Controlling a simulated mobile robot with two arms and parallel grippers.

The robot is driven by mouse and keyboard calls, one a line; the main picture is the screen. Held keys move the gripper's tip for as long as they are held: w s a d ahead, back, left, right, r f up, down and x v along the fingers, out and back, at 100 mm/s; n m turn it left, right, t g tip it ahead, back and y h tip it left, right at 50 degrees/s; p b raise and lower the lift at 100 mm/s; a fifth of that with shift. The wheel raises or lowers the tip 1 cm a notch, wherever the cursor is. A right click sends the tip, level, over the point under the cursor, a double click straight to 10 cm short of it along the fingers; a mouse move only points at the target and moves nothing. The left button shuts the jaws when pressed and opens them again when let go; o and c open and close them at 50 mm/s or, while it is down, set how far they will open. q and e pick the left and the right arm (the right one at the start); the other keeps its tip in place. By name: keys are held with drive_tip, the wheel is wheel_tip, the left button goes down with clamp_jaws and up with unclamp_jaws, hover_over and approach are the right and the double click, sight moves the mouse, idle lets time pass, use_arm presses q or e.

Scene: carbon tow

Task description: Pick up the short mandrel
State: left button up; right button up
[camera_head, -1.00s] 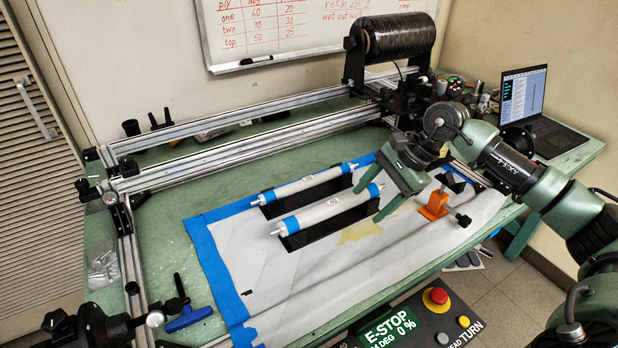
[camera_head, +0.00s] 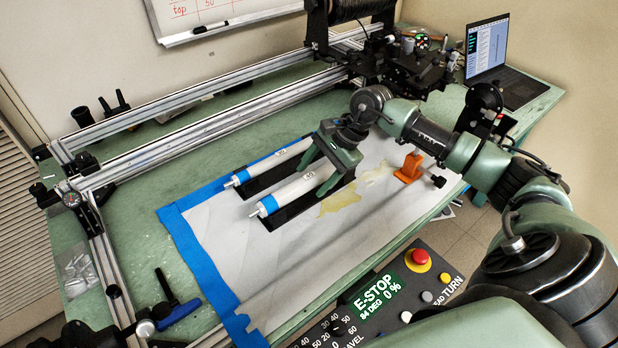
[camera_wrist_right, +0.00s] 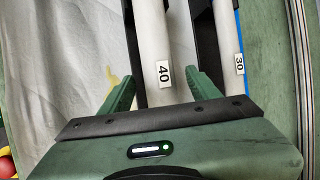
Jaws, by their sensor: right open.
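Two pale mandrels with blue end bands lie side by side in black cradles on the white sheet. The front mandrel (camera_head: 290,192) is labelled 40 in the right wrist view (camera_wrist_right: 154,30). The rear mandrel (camera_head: 272,162) is labelled 30 there (camera_wrist_right: 229,35). I cannot tell which is shorter, since their right ends are covered. My right gripper (camera_head: 313,178) is open over the right part of the front mandrel. In the right wrist view its fingers (camera_wrist_right: 163,80) lie on either side of that mandrel, not closed on it. My left gripper is not in view.
An orange clamp (camera_head: 410,167) stands right of the mandrels. Aluminium rails (camera_head: 200,138) run behind them, with a black spool (camera_head: 345,37) above. A control box with a red button (camera_head: 418,259) is at the front. The sheet's front left (camera_head: 240,265) is clear.

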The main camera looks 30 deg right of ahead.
drive_tip(key=c, duration=1.3)
clamp_jaws()
drive_tip(key=shift+r, duration=0.1)
